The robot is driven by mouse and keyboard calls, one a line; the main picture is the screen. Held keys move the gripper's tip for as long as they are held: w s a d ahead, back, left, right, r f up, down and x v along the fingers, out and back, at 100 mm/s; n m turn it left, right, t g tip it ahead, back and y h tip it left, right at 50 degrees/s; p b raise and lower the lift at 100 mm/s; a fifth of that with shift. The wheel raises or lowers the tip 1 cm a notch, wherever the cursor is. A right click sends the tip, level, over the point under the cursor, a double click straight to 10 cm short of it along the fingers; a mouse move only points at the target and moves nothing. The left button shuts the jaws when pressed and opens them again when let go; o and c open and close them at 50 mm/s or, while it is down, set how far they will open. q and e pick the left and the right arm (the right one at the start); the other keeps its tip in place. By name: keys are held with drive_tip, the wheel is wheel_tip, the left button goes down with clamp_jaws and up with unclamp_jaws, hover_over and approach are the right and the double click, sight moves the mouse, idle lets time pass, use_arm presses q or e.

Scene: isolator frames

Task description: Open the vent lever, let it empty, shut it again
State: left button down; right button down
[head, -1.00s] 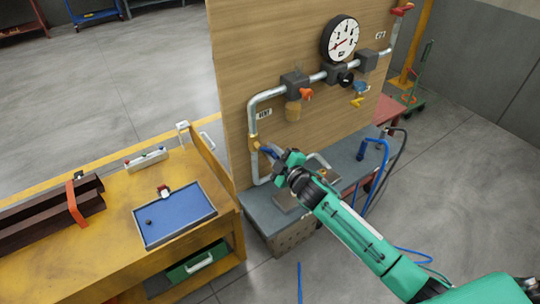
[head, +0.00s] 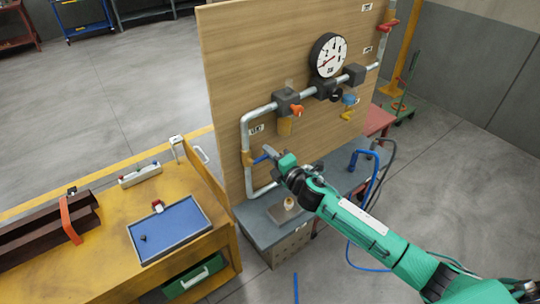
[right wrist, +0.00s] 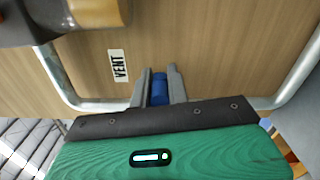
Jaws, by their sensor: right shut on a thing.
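The vent lever (head: 262,158) is blue and sits on a brass valve (head: 248,159) in the left vertical pipe, below the VENT label (head: 257,129). It points right from the valve, tilted slightly up. My right gripper (head: 272,154) is at the board and shut on the lever. In the right wrist view the blue lever (right wrist: 159,88) lies between both fingers, with the VENT label (right wrist: 118,65) behind. The gauge (head: 328,55) has a white face and a red needle pointing lower left. My left gripper is out of view.
An orange handle (head: 296,111) and a blue-yellow valve (head: 348,107) sit on the upper pipe. A red handle (head: 390,26) is at far right. A grey bench (head: 250,222) stands below the board. A yellow table with a blue tray (head: 170,228) stands left.

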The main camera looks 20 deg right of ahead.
drive_tip(key=shift+s+a+f, duration=0.1)
drive_tip(key=shift+f, duration=0.05)
idle(0.4)
drive_tip(key=c, duration=1.6)
unclamp_jaws()
drive_tip(key=shift+o, duration=1.2)
drive_tip(key=shift+r, duration=0.2)
drive_tip(key=shift+s+d+f, duration=0.1)
drive_tip(key=shift+s+d, duration=0.15)
drive_tip(key=shift+s, duration=0.2)
drive_tip(key=b+v, duration=0.4)
drive_tip(key=v, duration=0.8)
drive_tip(key=shift+s+b, duration=0.35)
drive_tip(key=shift+d, duration=0.1)
